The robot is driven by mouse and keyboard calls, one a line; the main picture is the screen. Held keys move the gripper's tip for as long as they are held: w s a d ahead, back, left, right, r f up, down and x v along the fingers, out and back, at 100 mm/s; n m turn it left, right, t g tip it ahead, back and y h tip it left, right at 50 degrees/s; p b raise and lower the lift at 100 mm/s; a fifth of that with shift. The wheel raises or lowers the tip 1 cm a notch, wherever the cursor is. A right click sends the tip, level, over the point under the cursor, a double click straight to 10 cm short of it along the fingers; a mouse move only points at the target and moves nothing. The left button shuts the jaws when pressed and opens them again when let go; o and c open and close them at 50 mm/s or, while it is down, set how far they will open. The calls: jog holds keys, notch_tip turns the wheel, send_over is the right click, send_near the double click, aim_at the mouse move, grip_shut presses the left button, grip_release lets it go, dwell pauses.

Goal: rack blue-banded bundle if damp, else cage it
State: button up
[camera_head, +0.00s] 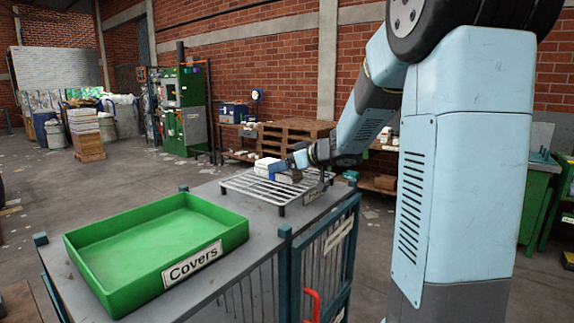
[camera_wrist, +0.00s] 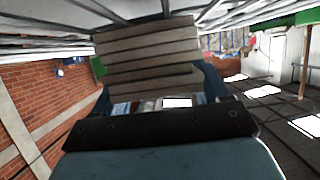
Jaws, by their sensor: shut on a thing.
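My gripper (camera_head: 277,168) is at the wire rack (camera_head: 238,184), on the far right part of the grey cage top. It is shut on the bundle (camera_head: 264,163), a small pale block with blue beside it; I cannot tell how much of that blue is band or finger. In the wrist view the bundle (camera_wrist: 146,50) shows as a grey-brown layered block between the fingers. The bundle is over the rack; whether it touches the bars is unclear. No damp mark or reading is legible. The cage (camera_head: 325,258) below has a barred door with a red handle.
A green tray labelled "Covers" (camera_head: 190,262) stands empty on the near left of the cage top. Wooden pallets (camera_head: 295,133) and a green machine (camera_head: 184,110) stand behind. Floor is open at left. My arm hides part of the right side.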

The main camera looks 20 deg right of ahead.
jog(key=o, duration=1.3)
jog(key=shift+c, duration=0.2)
jog(key=shift+f, duration=0.1)
jog(key=shift+d, duration=0.1)
jog(key=s+d+r+m+t+h, duration=0.2)
jog(key=s+d+r+m+h, duration=0.1)
jog(key=s+d+r+h, duration=0.3)
jog(key=s+d+r+m+t+h, duration=0.1)
jog(key=s+d+r+m+h, duration=0.3)
jog(key=s, duration=0.5)
jog(key=s+a+f+g+y, duration=0.1)
jog(key=s+a+f+g, duration=0.3)
jog(key=s, duration=0.6)
jog(key=s+a+f+g+y, duration=0.1)
jog(key=s+a+f+g, duration=0.3)
jog(key=s+a+f, duration=0.3)
jog(key=s, duration=0.3)
jog(key=shift+s, duration=0.25)
